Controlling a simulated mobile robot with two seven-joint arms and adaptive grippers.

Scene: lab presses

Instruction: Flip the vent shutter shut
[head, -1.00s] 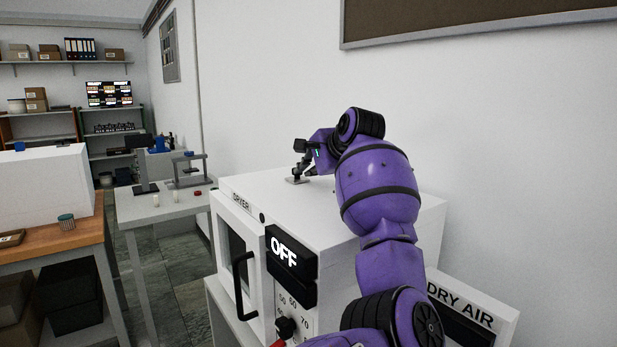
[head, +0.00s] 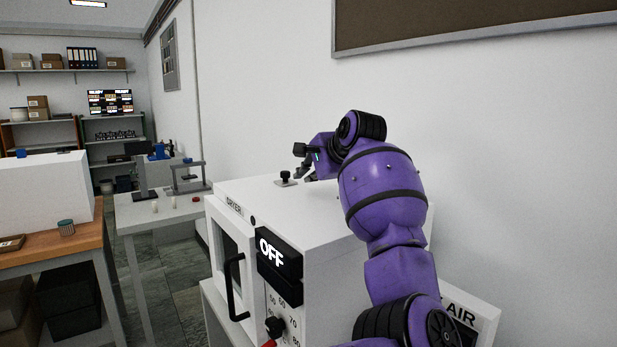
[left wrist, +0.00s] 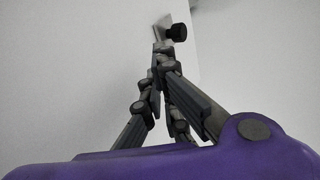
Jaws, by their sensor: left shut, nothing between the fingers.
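The white dryer (head: 330,215) stands in front of me with its dark panel reading OFF. On its top sits a small grey plate with a black knob (head: 286,176), which looks like the vent shutter. The knob also shows in the left wrist view (left wrist: 176,33), beside the fingertips. Whether the shutter is open or shut cannot be told. My left gripper (head: 297,172) is shut and empty just right of the knob, close above the dryer top. Its closed fingers (left wrist: 165,48) show in the left wrist view, apart from the knob. My right gripper is out of view.
A white wall (head: 480,150) rises close behind the dryer. A dry air box (head: 482,318) is at lower right, partly behind my arm. A grey table (head: 150,215) and a wooden bench (head: 60,243) stand to the left. The dryer top around the plate is clear.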

